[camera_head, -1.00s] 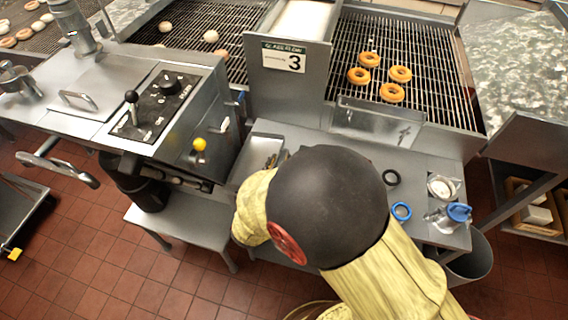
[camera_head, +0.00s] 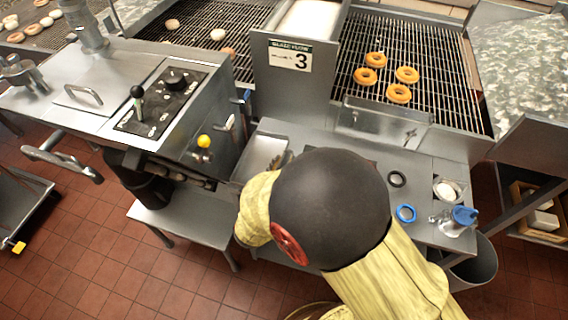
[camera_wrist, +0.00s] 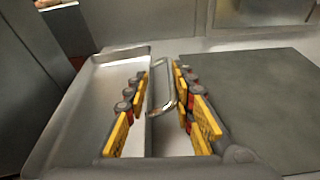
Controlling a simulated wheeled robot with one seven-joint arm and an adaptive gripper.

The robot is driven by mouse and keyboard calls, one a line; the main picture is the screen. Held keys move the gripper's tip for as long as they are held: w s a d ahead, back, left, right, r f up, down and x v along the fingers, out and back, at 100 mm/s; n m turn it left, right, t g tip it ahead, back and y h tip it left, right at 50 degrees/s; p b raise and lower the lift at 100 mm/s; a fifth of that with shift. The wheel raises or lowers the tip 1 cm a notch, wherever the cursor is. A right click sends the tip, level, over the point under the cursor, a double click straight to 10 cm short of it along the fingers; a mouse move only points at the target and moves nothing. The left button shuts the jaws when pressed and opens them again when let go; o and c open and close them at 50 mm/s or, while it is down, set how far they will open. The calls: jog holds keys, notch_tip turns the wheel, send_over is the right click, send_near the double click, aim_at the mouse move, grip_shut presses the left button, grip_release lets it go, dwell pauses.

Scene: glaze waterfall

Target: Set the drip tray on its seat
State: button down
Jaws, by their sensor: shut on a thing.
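The drip tray (camera_wrist: 105,95) is a shallow, shiny metal tray with a raised rim and a loop handle (camera_wrist: 164,88). In the wrist view it lies left of centre, and its near part is partly hidden by my fingers. My gripper (camera_wrist: 161,74), with yellow and red finger parts, is shut on the handle. In the head view the tray (camera_head: 262,152) shows at the left end of the steel bench, and my dark arm joint hides most of my gripper. I cannot tell which surface is the seat.
A dark flat plate (camera_wrist: 255,90) lies right of the tray. The bench holds a black ring (camera_head: 397,179), a blue ring (camera_head: 405,213) and a blue-topped jug (camera_head: 461,217). A control cabinet (camera_head: 165,115) with a yellow knob stands left. Doughnuts lie on the rack behind.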

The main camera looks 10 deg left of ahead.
jog(key=shift+f+b, duration=0.3)
jog(key=shift+f, duration=0.15)
dwell(0.5)
jog(key=c, duration=1.4)
grip_release()
jog(key=v, duration=1.2)
